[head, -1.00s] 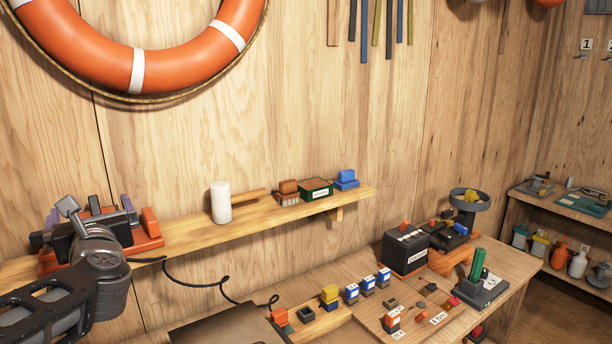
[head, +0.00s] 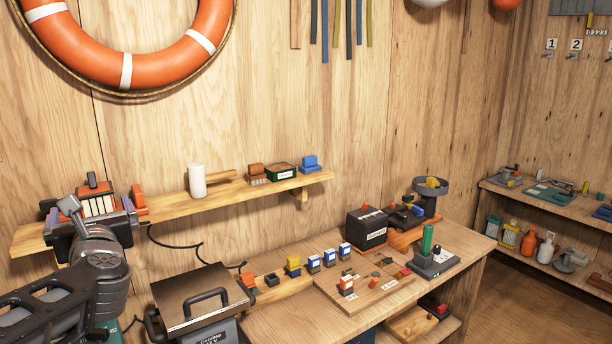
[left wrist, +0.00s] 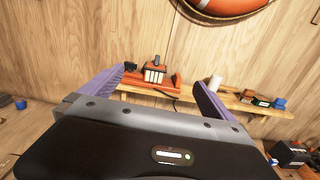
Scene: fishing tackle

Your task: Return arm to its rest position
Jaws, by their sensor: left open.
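My left arm comes in from the left in the head view, with its left gripper (head: 100,212) in front of the left end of the wall shelf. In the left wrist view the two purple fingers of the left gripper (left wrist: 160,90) stand wide apart with nothing between them. Beyond them, apart from the fingers, an orange tool with a black-and-white block (left wrist: 154,72) stands on the shelf. The same block (head: 97,200) shows behind the gripper in the head view, partly hidden. My right gripper is in neither view.
The wooden shelf (head: 240,198) holds a white cylinder (head: 197,181), brushes and a green box (head: 281,172). Below, the workbench (head: 290,325) carries a metal-lidded box (head: 200,297), several small blocks, a black box (head: 367,229) and a grey holder (head: 433,262). A lower shelf (head: 540,196) stands at the right.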

